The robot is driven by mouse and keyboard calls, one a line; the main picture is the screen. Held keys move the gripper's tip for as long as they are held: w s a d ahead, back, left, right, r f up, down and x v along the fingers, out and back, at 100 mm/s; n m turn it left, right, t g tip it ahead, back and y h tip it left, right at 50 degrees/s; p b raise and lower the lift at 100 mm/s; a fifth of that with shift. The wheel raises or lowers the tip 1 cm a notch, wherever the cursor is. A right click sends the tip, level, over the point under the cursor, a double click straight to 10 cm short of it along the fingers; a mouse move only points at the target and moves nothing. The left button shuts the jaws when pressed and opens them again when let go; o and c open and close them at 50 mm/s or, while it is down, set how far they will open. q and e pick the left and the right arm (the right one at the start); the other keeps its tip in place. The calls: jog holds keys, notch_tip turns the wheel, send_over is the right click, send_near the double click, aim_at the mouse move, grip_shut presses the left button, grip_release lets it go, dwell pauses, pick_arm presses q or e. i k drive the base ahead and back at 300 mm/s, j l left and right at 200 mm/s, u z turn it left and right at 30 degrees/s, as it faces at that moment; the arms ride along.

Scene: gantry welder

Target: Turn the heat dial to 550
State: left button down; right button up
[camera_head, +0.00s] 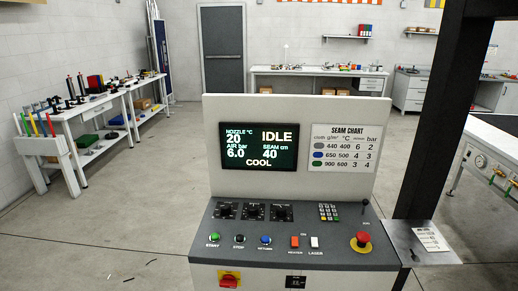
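Three black dials stand in a row at the upper left of the sloped control panel (340,242): a left dial (225,210), a middle dial (253,212) and a right dial (282,213). Their labels and pointer settings are too small to read, so I cannot tell which is the heat dial. The screen (259,146) above reads IDLE, nozzle °C 20, air bar 6.0, seam cm 40 and COOL. Neither of my grippers is in view.
The panel also carries green (214,237), black (239,238) and blue (265,239) buttons, a red heater switch (295,241), a keypad (328,212) and a red emergency knob (361,240). A seam chart (345,147) hangs beside the screen. A dark post (432,110) rises at right.

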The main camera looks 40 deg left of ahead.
aim_at(225, 208)
jog(key=u, duration=1.4)
jog(key=i+j+z, duration=0.1)
jog(key=j, duration=0.3)
jog(key=i+j+z, duration=0.1)
jog(key=j, duration=0.3)
